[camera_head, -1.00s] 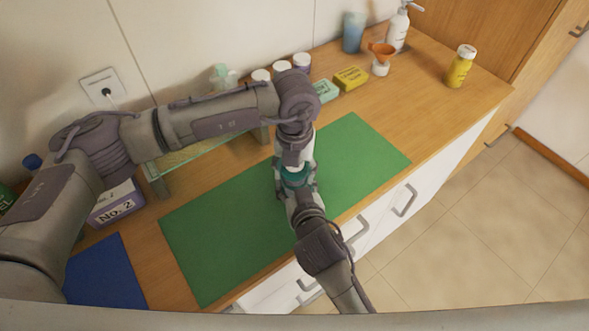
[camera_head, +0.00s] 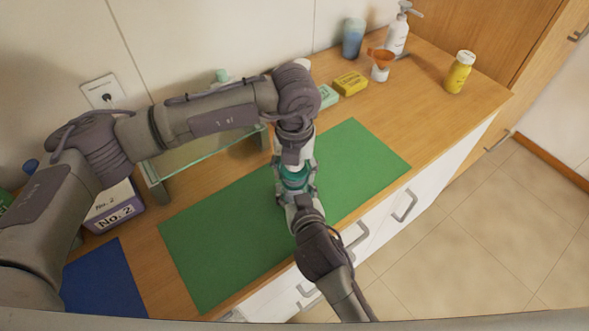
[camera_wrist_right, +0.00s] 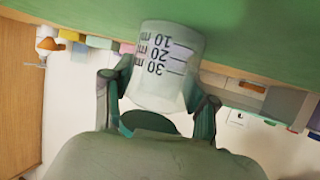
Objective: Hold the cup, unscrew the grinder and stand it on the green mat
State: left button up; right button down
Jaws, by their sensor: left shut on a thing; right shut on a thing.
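The clear cup (camera_wrist_right: 165,65) with black ml marks shows in the right wrist view, upside down in that picture. My right gripper (camera_wrist_right: 155,105) is shut around it, a finger on each side. A teal part, which I take to be the grinder (camera_head: 293,183), shows between my two grippers in the head view. My left gripper (camera_head: 294,172) points down from above and is shut on the teal part. The green mat (camera_head: 225,240) lies beneath. Whether the parts are still joined is hidden.
A blue mat (camera_head: 105,280) and a No. 2 box (camera_head: 115,208) are at the left. A glass shelf (camera_head: 200,155) stands behind my left arm. Yellow (camera_head: 350,83) and mint boxes (camera_head: 328,96), bottles and a yellow bottle (camera_head: 459,72) stand further back. The mat's sides are clear.

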pick_arm(q)
jog(key=shift+r, duration=2)
pick_arm(e)
jog(key=shift+f, duration=0.1)
jog(key=shift+c, duration=1.2)
grip_release()
